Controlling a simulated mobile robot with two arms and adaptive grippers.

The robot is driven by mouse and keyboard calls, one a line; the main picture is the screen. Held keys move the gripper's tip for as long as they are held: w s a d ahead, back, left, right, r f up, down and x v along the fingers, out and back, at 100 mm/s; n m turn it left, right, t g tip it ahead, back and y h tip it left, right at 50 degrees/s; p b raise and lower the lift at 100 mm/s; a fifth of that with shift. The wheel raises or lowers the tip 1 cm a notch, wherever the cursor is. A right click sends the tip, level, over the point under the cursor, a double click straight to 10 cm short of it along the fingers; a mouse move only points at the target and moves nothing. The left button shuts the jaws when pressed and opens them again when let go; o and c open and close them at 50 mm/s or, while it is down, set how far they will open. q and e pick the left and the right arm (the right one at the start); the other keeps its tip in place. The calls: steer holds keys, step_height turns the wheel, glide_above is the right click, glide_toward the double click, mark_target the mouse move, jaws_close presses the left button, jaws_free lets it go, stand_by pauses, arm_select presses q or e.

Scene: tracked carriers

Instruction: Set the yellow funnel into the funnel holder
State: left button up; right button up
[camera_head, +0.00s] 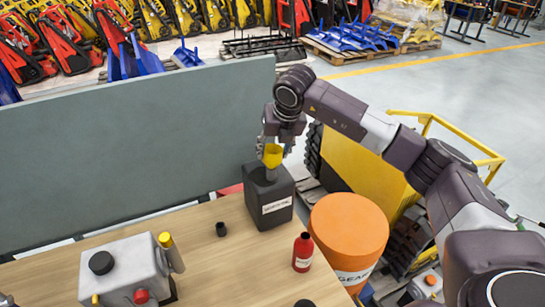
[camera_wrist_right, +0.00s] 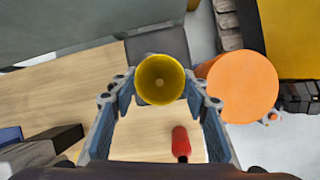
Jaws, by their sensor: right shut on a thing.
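The yellow funnel (camera_head: 272,155) is at the top of a dark grey labelled can (camera_head: 268,198) on the table's far right corner. I cannot tell whether its lower end is inside the can's neck. My right gripper (camera_head: 279,146) is shut on the funnel from above. In the right wrist view the funnel's round mouth (camera_wrist_right: 160,79) faces the camera between the two fingers, with the can (camera_wrist_right: 160,46) beneath. My left gripper does not show.
The light grey box (camera_head: 118,272) with black, red and yellow knobs stands at the table's left. A small black cup (camera_head: 221,229) and a red bottle (camera_head: 303,252) stand on the wooden table (camera_head: 225,270). An orange drum (camera_head: 348,232) is right of it. A grey panel (camera_head: 130,140) rises behind.

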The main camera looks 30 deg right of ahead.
steer(key=shift+r, duration=0.1)
step_height(320, 180, up, 19)
steer(key=p, duration=0.9)
steer(key=a+f+n+y+b, duration=0.1)
steer(key=a+f+n+b, duration=0.2)
steer(key=a+f, duration=0.3)
steer(key=w+a+f+n+y+b, duration=0.1)
steer(key=a+f+n+b, duration=0.2)
steer(key=f, duration=1)
steer(key=w+a+f+n+y+b, duration=0.1)
steer(key=a+f+n+b, duration=0.3)
steer(key=a+f, duration=0.5)
steer(key=shift+f+n+y, duration=0.2)
steer(key=shift+n+y, duration=0.1)
steer(key=shift+n, duration=0.2)
steer(key=shift+b, duration=0.35)
step_height(320, 180, down, 10)
steer(key=b, duration=0.8)
steer(key=shift+r, duration=0.15)
